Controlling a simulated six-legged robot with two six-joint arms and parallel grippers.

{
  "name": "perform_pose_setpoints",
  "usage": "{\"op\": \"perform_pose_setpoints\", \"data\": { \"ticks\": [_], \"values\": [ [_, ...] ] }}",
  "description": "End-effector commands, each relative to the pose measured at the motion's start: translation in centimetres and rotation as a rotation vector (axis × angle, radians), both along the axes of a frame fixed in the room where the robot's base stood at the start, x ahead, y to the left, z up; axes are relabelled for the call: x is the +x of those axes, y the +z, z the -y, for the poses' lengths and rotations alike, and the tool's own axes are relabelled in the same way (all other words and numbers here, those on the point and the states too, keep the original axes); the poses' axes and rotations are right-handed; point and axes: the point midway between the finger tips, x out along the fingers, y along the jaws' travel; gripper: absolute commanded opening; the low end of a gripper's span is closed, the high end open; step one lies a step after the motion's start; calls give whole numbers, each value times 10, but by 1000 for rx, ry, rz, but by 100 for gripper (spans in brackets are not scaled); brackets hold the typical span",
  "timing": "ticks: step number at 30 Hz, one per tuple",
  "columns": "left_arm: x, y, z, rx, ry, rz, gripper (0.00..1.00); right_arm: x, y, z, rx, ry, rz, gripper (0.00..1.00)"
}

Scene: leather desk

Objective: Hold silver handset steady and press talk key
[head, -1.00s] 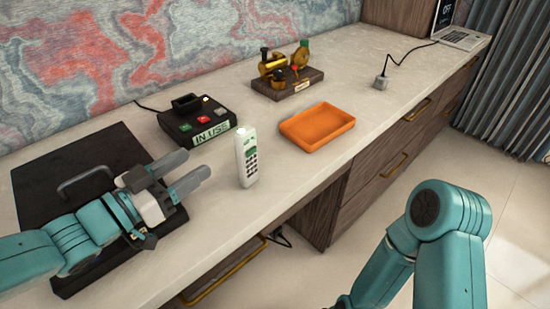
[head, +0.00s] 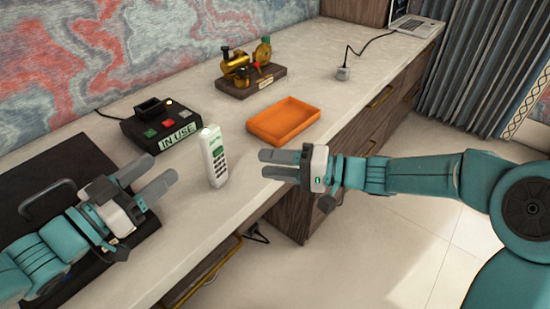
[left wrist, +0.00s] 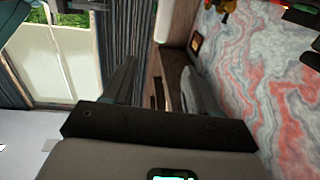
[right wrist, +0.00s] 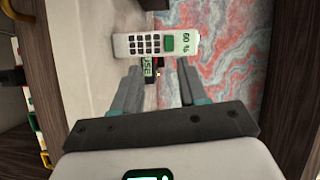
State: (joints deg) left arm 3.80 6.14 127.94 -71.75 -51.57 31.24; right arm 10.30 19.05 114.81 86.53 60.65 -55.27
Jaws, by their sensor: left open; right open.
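The silver handset (head: 214,157) is a pale cordless phone standing upright on the desk, with a green screen and dark keys. In the right wrist view the handset (right wrist: 122,45) lies ahead of the fingers, keypad and screen facing the camera. My left gripper (head: 150,180) is open and empty, to the left of the handset and apart from it. My right gripper (head: 264,164) is open and empty, to the right of the handset, its fingers pointing at it across a gap. The left wrist view does not show the handset. I cannot tell which key is the talk key.
A black box with an "IN USE" sign (head: 178,140) stands behind the handset. An orange tray (head: 284,121) lies to its right. A brass device on a wooden base (head: 250,82) stands further back. A black pad with a handle (head: 60,170) lies left. The desk's front edge is near.

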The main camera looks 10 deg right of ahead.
Motion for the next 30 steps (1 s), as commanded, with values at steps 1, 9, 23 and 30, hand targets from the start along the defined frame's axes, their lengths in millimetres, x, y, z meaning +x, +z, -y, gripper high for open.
{"op": "perform_pose_setpoints", "data": {
  "ticks": [1,9,23,30],
  "values": [
    [0,0,0,0,0,0,57,1,7,1,12,-5,18,43],
    [19,-1,24,0,-5,-1,57,2,13,2,24,-7,35,43],
    [85,-1,97,-1,-2,-1,57,2,12,2,23,-7,32,43],
    [105,0,119,0,-1,0,57,2,12,2,22,-7,32,43]
  ]
}}
